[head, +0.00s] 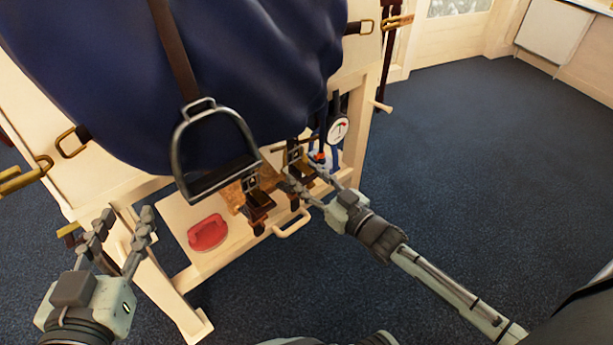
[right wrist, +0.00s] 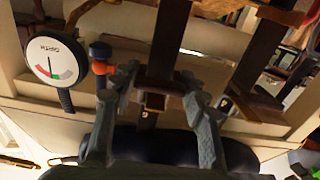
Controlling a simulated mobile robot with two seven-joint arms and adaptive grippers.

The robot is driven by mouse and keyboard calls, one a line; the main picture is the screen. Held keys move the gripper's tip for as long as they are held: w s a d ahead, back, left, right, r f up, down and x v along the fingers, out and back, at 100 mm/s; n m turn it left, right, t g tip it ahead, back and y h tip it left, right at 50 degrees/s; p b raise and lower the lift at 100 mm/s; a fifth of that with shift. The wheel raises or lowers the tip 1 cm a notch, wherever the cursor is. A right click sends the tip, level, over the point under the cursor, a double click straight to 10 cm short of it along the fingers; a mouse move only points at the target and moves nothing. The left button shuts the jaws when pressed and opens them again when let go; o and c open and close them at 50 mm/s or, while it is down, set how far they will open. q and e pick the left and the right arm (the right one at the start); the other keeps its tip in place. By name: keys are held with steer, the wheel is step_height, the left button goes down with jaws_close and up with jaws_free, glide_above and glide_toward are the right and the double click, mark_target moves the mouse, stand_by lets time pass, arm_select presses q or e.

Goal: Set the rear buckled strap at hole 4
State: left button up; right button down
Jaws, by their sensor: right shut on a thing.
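Two dark brown buckled straps hang below the blue cloth in the head view, a nearer one (head: 258,198) and one at my right gripper (head: 293,160). My right gripper (head: 303,190) is shut on the farther strap. In the right wrist view that strap (right wrist: 168,45) passes between the fingers (right wrist: 160,92), with a small brass-coloured buckle piece (right wrist: 153,102) there. The other strap (right wrist: 262,55) hangs to its right. The strap holes and their numbers are too small to read. My left gripper (head: 124,225) is open and empty at lower left.
A metal stirrup (head: 213,150) hangs before the dark blue cloth (head: 220,60). A round gauge (head: 337,128) is right of the straps. A red pad-like object (head: 207,232) lies on the wooden stand's shelf (head: 180,212). The carpet (head: 470,160) at right is clear.

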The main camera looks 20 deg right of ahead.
steer(key=shift+r, duration=0.15)
steer(key=c, duration=0.8)
jaws_free()
steer(key=shift+s, duration=0.1)
steer(key=shift+s+d, duration=0.1)
steer(key=shift+s, duration=0.2)
steer(key=v, duration=1.1)
